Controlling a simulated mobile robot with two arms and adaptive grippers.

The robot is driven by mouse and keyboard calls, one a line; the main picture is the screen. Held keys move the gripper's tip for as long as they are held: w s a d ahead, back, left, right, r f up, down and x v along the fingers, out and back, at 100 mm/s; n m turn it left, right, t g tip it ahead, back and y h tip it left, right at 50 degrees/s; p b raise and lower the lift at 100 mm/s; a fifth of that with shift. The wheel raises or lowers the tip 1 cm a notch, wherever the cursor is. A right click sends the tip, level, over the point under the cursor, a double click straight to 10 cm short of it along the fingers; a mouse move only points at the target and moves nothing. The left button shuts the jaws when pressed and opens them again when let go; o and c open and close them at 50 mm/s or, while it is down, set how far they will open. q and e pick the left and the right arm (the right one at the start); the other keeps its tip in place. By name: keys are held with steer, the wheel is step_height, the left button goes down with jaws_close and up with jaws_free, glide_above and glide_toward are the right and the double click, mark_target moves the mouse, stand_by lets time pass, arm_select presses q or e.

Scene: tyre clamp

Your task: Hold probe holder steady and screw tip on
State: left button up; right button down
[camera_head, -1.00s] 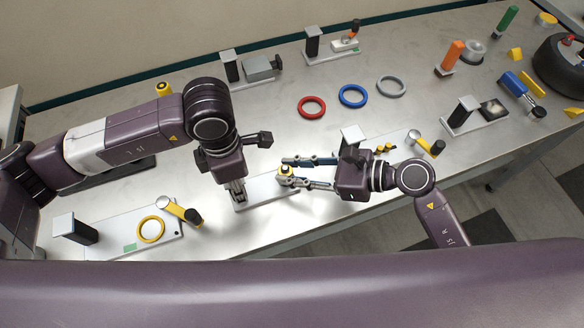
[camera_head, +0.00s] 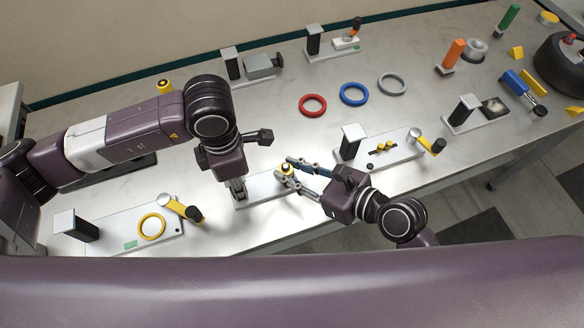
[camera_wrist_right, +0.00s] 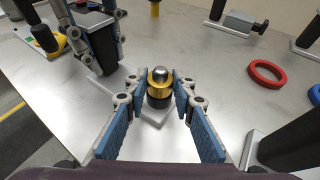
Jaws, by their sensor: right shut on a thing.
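In the right wrist view, the brass tip (camera_wrist_right: 158,76) with a steel ball on top sits upright on a black cylinder, the probe holder (camera_wrist_right: 159,99), above a pale plate. The tip shows yellow in the head view (camera_head: 286,168). My right gripper (camera_head: 288,170) is shut on the tip, one blue-padded finger on each side. My left gripper (camera_head: 239,192) points down over the left end of the plate (camera_head: 265,190). It shows at upper left in the right wrist view (camera_wrist_right: 98,68), with a dark block between its fingers. Whether it grips anything is unclear.
A board (camera_head: 400,152) with a dark post and yellow-black handle lies right of the tip. Another board (camera_head: 110,246) with a yellow ring lies at front left. Red (camera_head: 312,105), blue (camera_head: 353,94) and grey (camera_head: 392,84) rings lie behind. Open table surrounds them.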

stand_by(0.3)
steer(key=shift+s+a+r+m+t+h, duration=0.1)
steer(key=shift+a+m+t+h, duration=0.05)
steer(key=shift+m+t+h, duration=0.4)
steer(key=shift+s+a+m+t+h, duration=0.1)
steer(key=shift+m+t+h, duration=0.25)
steer(key=shift+m+t, duration=0.25)
steer(key=shift+m+t+h, duration=0.55)
steer(key=shift+m+h, duration=0.35)
steer(key=shift+m, duration=0.05)
steer(key=c, duration=1.8)
jaws_free()
